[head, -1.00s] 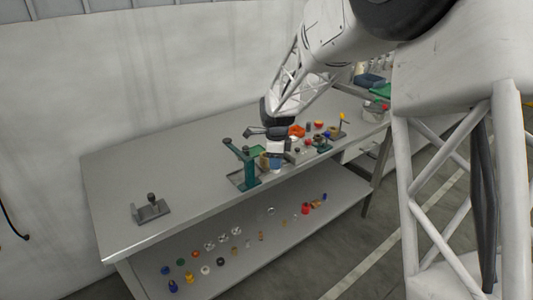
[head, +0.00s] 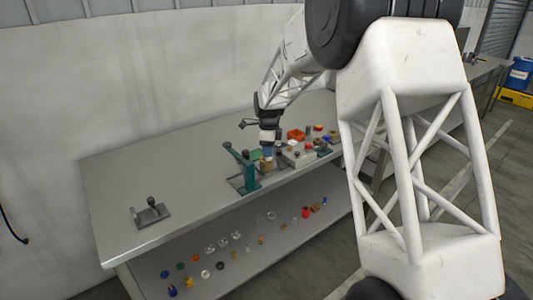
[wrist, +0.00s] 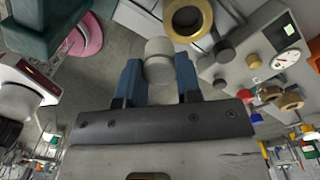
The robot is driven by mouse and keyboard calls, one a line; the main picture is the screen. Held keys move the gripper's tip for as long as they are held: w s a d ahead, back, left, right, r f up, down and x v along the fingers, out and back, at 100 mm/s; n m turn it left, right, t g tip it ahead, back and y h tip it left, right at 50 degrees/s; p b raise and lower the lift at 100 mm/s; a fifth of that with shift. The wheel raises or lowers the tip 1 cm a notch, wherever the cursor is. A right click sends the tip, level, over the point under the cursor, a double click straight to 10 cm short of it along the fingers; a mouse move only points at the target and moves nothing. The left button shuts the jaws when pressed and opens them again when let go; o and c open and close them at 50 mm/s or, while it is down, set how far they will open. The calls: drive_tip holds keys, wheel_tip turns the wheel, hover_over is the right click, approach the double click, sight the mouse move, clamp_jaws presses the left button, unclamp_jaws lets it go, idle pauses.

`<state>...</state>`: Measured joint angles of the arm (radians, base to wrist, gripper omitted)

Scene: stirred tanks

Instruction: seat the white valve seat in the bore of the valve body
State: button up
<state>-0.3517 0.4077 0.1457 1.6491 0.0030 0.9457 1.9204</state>
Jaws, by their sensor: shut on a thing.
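My gripper (wrist: 158,82), with two blue fingers, is shut on a pale white cylindrical piece, the white valve seat (wrist: 158,50), in the wrist view. The piece juts past the fingertips. A brass, ring-mouthed body with a dark round bore, apparently the valve body (wrist: 171,19), lies just beyond it, up and right in that view. In the head view my gripper (head: 267,151) is over the bench, directly above a tan-brown body (head: 267,166) beside the green press. The seat is too small to make out there. Whether it touches the body I cannot tell.
A green press (head: 246,172) stands close on the left. A grey box with a gauge (wrist: 285,62) and several brass, red and blue parts stand on the right. A small grey fixture (head: 150,213) sits far left; the bench between is clear. Several small parts lie on the lower shelf.

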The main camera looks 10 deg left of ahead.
drive_tip(key=shift+w+a+f, duration=0.1)
drive_tip(key=shift+w+a, duration=0.2)
drive_tip(key=shift+w, duration=0.55)
drive_tip(key=shift+w+a+f, duration=0.1)
drive_tip(key=shift+w+a, duration=0.2)
drive_tip(key=shift+w, duration=0.55)
drive_tip(key=shift+f, duration=0.1)
drive_tip(key=shift+f, duration=1.65)
drive_tip(key=shift+f, duration=0.15)
drive_tip(key=o, duration=0.9)
drive_tip(key=shift+o, duration=0.2)
drive_tip(key=shift+r, duration=0.2)
wheel_tip(320, 180, up, 12)
